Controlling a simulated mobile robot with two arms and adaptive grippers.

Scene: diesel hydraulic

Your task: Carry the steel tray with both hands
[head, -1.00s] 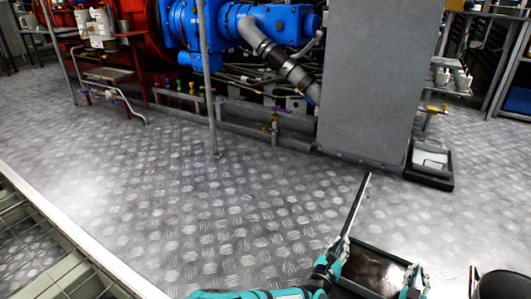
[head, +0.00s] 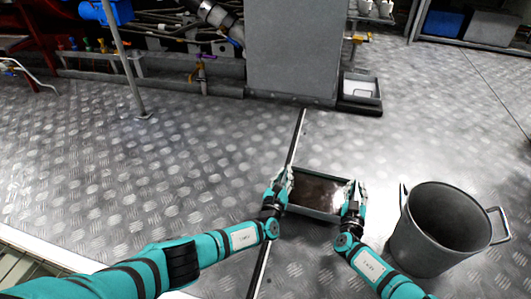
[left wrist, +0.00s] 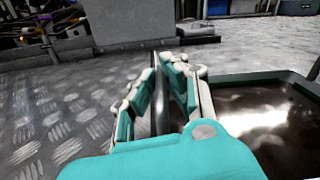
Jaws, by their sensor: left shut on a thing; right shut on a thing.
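The steel tray (head: 316,213) is a shallow grey rectangle with a dark brown, shiny inside, low in the middle of the head view. In the left wrist view its rim (left wrist: 258,75) is at the right. The tray looks about level. The fingers hide the parts of the rim they grip. In the left wrist view my left gripper (left wrist: 165,85) has a dark strip between its fingers.
A grey bucket (head: 420,248) with handles stands right of my right arm. A thin dark bar (head: 297,140) runs past the tray's left side. A tall grey cabinet (head: 290,50) and a small black-edged tray (head: 360,88) are ahead.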

